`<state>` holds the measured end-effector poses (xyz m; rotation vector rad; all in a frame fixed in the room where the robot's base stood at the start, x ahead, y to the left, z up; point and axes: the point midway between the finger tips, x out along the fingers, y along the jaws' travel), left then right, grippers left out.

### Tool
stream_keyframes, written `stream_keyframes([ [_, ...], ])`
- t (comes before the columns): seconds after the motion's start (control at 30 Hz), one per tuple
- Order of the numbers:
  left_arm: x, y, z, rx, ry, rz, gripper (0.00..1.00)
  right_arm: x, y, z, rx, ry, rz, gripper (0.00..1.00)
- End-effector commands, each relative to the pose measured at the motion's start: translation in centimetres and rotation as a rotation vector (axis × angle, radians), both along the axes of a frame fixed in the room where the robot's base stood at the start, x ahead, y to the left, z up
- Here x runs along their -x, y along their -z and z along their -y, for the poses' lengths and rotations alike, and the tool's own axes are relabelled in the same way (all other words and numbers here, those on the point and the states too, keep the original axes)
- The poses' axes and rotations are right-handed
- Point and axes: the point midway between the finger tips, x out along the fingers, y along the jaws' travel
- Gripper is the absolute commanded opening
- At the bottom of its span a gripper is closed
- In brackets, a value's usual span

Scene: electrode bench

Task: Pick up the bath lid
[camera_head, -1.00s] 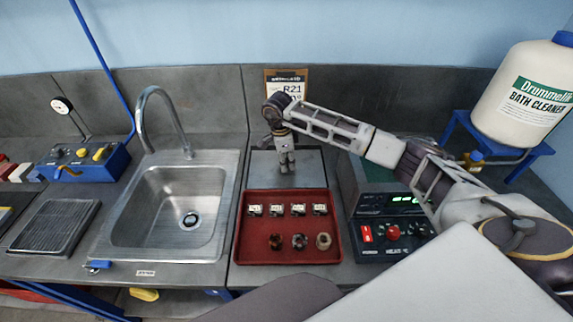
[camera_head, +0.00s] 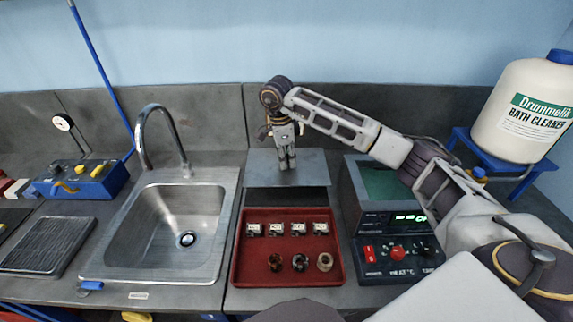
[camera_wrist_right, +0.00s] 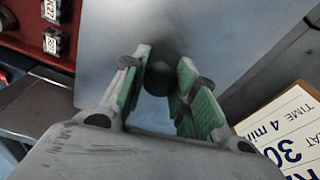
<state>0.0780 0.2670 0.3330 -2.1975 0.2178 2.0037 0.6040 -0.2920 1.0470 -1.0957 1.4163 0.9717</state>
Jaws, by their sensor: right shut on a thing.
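The bath lid is a flat grey plate (camera_head: 260,170) behind the red tray in the head view, held level a little above the bench with a dark patch below its front edge. My right gripper (camera_head: 287,163) points down at its middle. In the right wrist view my right gripper (camera_wrist_right: 160,85) has its green-padded fingers around the lid's dark round knob (camera_wrist_right: 158,78), with the grey lid (camera_wrist_right: 105,20) beyond. The bath (camera_head: 382,185) is open at the right, showing a green inside. My left gripper is not in view.
The red tray (camera_head: 240,270) holds several small labelled blocks and round parts. A steel sink (camera_head: 180,215) is to its left. The heater panel (camera_head: 398,255) fronts the bath. A cleaner bottle (camera_head: 520,110) stands at right. A printed card (camera_wrist_right: 290,130) is near the lid.

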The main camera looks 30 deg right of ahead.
Motion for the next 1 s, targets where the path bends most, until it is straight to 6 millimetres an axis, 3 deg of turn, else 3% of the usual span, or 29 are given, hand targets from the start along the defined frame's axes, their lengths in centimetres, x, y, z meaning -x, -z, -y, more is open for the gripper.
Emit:
stream_keyframes([
  [0.57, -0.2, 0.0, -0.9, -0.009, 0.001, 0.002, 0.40, 0.0, -0.3, 0.0, 0.000, 0.000, 0.001, 0.00],
  [1.0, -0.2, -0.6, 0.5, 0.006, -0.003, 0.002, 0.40, 0.0, -1.4, 0.0, 0.001, 0.001, 0.002, 0.00],
])
